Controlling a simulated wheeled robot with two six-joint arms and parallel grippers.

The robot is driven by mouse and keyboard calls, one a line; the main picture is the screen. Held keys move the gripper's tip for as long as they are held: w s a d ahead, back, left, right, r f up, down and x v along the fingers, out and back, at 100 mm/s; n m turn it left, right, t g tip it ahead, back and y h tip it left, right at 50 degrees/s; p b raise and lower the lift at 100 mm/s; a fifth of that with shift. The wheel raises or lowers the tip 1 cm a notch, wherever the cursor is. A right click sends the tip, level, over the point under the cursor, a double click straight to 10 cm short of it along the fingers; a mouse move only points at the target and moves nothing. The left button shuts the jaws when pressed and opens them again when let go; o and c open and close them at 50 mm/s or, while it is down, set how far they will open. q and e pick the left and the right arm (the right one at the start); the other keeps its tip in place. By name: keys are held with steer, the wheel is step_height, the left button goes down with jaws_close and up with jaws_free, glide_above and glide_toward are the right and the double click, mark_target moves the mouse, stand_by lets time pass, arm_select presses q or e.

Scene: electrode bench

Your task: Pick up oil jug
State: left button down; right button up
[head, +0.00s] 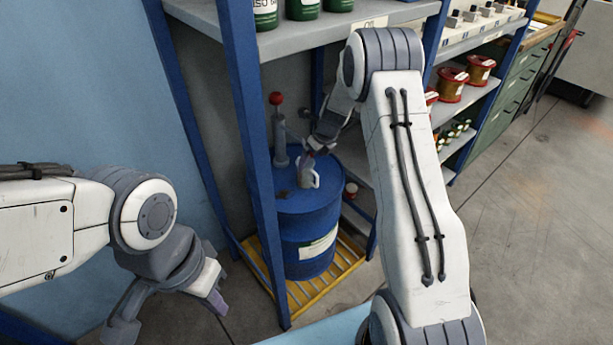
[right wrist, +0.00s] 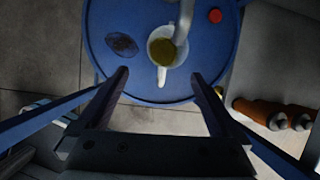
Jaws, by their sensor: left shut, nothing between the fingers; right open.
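The oil jug (head: 306,181) is a small pale jug with a handle, standing upright on top of a blue drum (head: 296,225). In the right wrist view the jug (right wrist: 154,40) holds yellowish oil, and a grey spout hangs over its mouth. Its handle (right wrist: 162,75) points toward my right gripper (right wrist: 160,80). That gripper is open, its fingers to either side of the handle line, not visibly touching the jug. In the head view my right gripper (head: 313,150) is just above and behind the jug, partly hidden. My left gripper (head: 215,298) is shut and empty, low at the left.
A pump (head: 280,140) with a red knob rises from the drum. The drum stands on a yellow grate (head: 341,262) inside a blue-posted shelf rack (head: 250,120). A red cap (right wrist: 215,15) is on the drum.

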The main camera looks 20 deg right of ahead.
mark_target(307, 171)
steer(key=shift+m, duration=0.4)
steer(key=x, duration=0.5)
steer(key=shift+w+d+b, duration=0.15)
steer(key=shift+d+b, duration=0.05)
steer(key=shift+b, duration=0.2)
steer(key=shift+b+x, duration=0.4)
steer(key=shift+x, duration=2.6)
steer(key=shift+w+d+r, duration=0.1)
steer(key=shift+w+d, duration=0.05)
steer(key=shift+w, duration=0.05)
steer(key=c, duration=1.5)
steer(key=shift+r, duration=0.15)
